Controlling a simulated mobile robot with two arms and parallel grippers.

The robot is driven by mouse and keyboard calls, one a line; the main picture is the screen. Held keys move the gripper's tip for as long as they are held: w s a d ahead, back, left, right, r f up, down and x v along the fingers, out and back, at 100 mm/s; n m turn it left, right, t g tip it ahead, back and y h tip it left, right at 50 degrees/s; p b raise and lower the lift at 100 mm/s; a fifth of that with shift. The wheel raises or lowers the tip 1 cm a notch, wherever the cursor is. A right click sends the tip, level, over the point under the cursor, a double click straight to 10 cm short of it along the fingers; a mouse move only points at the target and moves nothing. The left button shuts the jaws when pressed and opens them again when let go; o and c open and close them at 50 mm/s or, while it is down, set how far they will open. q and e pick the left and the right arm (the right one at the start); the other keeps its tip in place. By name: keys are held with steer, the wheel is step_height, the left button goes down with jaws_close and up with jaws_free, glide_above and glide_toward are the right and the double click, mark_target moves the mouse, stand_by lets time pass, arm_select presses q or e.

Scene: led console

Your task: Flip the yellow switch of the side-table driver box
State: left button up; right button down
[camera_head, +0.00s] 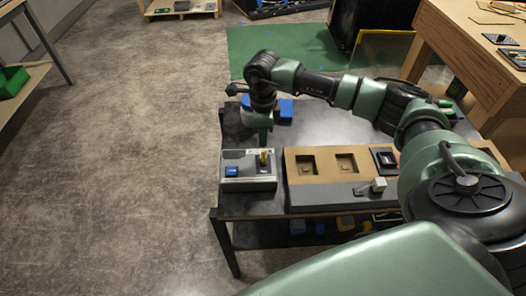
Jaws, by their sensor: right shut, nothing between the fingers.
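A blue switch or button (232,171) sits on the left part. My right arm reaches in from the right, and my right gripper (264,140) points down just above and behind the yellow switch. It is shut and empty. I cannot tell whether its tip touches the switch. My left gripper is out of view.
A blue object (286,108) lies behind my gripper. A wooden table (475,50) is at the far right. The floor at left is clear.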

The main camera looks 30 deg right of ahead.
steer(key=shift+f+b, duration=0.75)
steer(key=shift+f, duration=0.2)
steer(key=shift+s+a, duration=0.15)
steer(key=shift+s, duration=0.1)
steer(key=shift+s+a+p, duration=0.4)
steer(key=shift+s+a, duration=0.05)
steer(key=shift+s, duration=0.35)
step_height(320, 180, up, 7)
steer(key=p, duration=0.3)
steer(key=shift+w+d+p, duration=0.2)
steer(key=shift+w+p, duration=0.1)
steer(key=shift+w, duration=0.05)
steer(key=shift+a, duration=0.1)
stand_by(0.5)
